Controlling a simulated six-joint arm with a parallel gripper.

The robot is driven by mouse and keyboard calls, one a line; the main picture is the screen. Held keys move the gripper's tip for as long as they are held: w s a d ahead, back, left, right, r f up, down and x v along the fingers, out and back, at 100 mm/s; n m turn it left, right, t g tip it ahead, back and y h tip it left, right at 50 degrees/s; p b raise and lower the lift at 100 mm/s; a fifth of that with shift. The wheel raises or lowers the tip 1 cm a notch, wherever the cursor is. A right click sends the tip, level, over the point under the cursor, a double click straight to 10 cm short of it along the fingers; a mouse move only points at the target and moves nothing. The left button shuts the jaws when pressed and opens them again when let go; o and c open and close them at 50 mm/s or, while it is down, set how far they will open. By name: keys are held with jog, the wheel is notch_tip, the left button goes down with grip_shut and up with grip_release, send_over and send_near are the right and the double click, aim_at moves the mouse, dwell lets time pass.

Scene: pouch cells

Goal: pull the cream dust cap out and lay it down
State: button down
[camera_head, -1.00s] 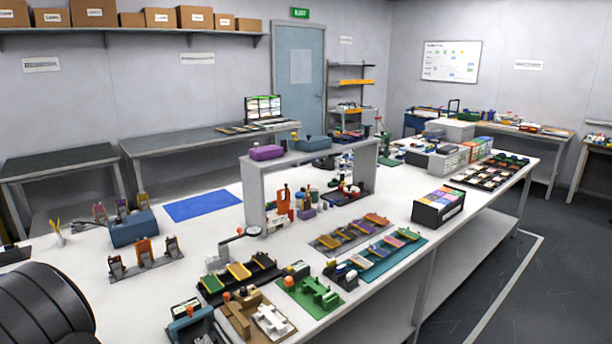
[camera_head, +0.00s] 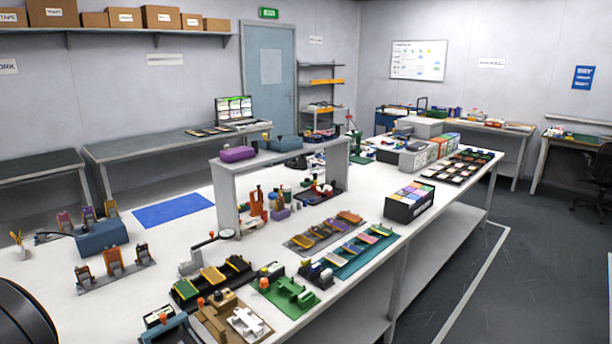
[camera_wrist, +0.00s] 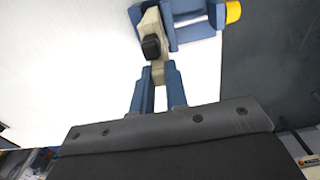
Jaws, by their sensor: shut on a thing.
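In the wrist view, my gripper (camera_wrist: 157,72) has two blue fingers shut on a small cream piece, apparently the dust cap (camera_wrist: 158,76). Just beyond the fingertips is a cream part (camera_wrist: 150,20) with a black knob (camera_wrist: 151,47). It lies against a blue fixture (camera_wrist: 190,32) with a yellow knob (camera_wrist: 233,12). I cannot tell whether the held piece is still joined to the cream part. In the head view my gripper does not show. A blue fixture with an orange knob (camera_head: 164,327) stands at the bottom edge there; I cannot tell if it is the same one.
The white bench (camera_head: 75,310) has free room at the front left and around the blue mat (camera_head: 172,210). Nearby are a brown fixture (camera_head: 208,322), a green fixture (camera_head: 288,295), a black tray with yellow and green pieces (camera_head: 213,277) and a grey shelf stand (camera_head: 227,190).

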jog(key=shift+r, duration=0.15)
jog(key=shift+r, duration=2.85)
jog(key=shift+r, duration=0.15)
jog(key=shift+r, duration=1.85)
jog(key=s+a+f, duration=0.1)
jog(key=s+f, duration=0.2)
jog(key=f, duration=0.2)
jog(key=s+a+f, duration=0.1)
jog(key=s+f, duration=0.3)
jog(key=f, duration=0.2)
jog(key=s+a+f, duration=0.1)
jog(key=s+f, duration=0.3)
jog(key=f, duration=0.1)
jog(key=shift+a+f, duration=0.35)
jog(key=shift+f, duration=2.15)
